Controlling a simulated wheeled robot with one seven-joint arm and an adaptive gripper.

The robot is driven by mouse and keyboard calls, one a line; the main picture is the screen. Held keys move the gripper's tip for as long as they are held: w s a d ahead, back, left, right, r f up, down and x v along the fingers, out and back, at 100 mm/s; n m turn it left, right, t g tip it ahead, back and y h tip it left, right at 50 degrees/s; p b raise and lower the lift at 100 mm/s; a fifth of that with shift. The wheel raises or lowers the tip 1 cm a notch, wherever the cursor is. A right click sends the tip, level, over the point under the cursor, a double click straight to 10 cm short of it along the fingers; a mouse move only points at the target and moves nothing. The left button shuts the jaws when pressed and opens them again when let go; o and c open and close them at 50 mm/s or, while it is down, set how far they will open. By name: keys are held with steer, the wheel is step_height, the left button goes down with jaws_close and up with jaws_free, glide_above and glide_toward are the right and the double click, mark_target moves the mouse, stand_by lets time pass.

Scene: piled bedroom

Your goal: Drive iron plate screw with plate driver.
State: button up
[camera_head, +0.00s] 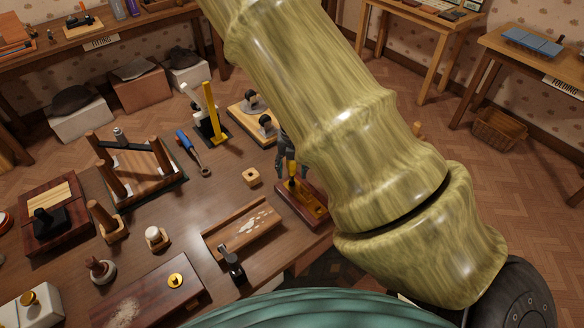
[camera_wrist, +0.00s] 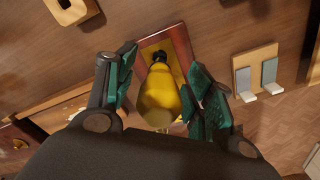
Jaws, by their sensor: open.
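A yellow-handled driver (camera_head: 293,171) stands on a reddish wooden base (camera_head: 289,212) with a yellow plate (camera_head: 313,207) at the table's right edge. In the wrist view the driver's rounded yellow handle (camera_wrist: 160,98) points toward the camera, with a dark part (camera_wrist: 158,57) beyond it over the plate (camera_wrist: 166,46). My gripper (camera_head: 289,158) is directly above the base. Its open fingers (camera_wrist: 163,68) lie on both sides of the handle, with a visible gap on the left. The driver's tip and any screw under it are hidden.
My arm covers much of the right side in the head view.

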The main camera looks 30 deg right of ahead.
steer(key=shift+r+p, duration=3.35)
steer(key=shift+p, duration=0.25)
